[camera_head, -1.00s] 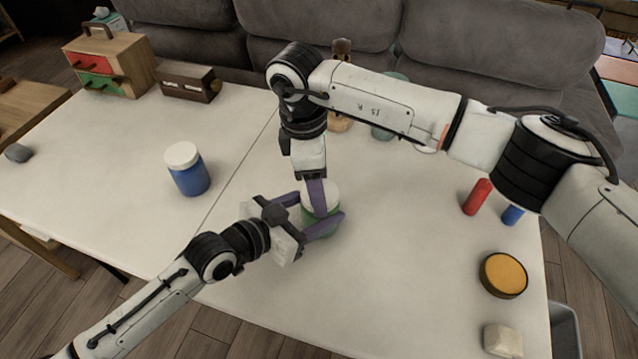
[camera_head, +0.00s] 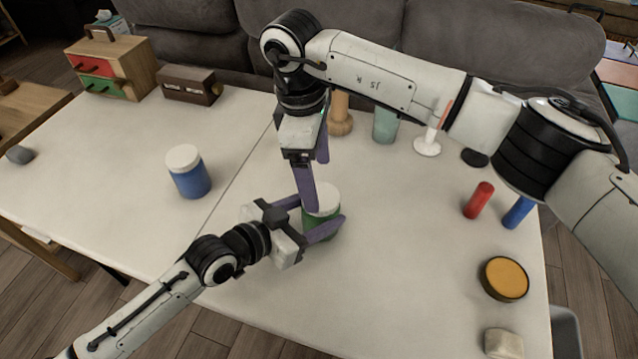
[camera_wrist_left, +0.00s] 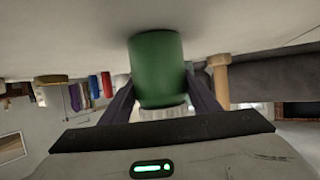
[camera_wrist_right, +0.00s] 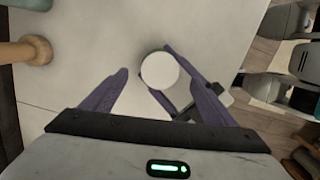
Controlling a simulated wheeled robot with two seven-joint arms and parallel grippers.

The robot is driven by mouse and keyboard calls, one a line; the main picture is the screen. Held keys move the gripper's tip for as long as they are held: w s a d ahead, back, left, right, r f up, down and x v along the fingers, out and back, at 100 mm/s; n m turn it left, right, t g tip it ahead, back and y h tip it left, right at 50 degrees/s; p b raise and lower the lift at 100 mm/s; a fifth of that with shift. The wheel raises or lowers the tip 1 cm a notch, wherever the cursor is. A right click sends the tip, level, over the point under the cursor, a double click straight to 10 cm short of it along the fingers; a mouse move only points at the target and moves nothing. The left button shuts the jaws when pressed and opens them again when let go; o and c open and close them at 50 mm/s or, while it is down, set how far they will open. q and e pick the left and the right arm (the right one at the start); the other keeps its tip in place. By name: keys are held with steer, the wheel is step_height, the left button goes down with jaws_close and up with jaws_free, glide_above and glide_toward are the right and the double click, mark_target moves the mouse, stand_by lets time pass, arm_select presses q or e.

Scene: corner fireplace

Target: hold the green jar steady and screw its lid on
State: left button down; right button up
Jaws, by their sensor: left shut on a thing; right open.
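The green jar (camera_head: 317,226) stands upright on the white table with its white lid (camera_head: 325,196) on top. My left gripper (camera_head: 322,218) is shut around the jar's sides from the lower left. In the left wrist view the green jar body (camera_wrist_left: 156,70) sits between the fingers, with the white lid (camera_wrist_left: 162,113) at its end. My right gripper (camera_head: 316,178) is open above the jar, pointing down. In the right wrist view the round lid (camera_wrist_right: 160,70) lies beyond the fingertips, nearer the right finger. Whether the lid is fully seated cannot be told.
A blue jar with a white lid (camera_head: 188,172) stands to the left. Red (camera_head: 479,200) and blue (camera_head: 518,213) cylinders, an orange-topped round tin (camera_head: 504,278) and a pale block (camera_head: 503,344) are at the right. A wooden pin (camera_head: 341,118) and glass (camera_head: 385,125) stand behind.

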step_height(320, 180, up, 8)
steer(key=shift+a+f, duration=0.15)
steer(key=shift+a, duration=0.3)
arm_select(q)
steer(key=c, duration=0.6)
jaws_free()
steer(key=shift+o, duration=0.2)
steer(key=v, duration=1)
arm_select(e)
steer(key=shift+w, duration=0.1)
arm_select(q)
steer(key=shift+s+a, duration=0.1)
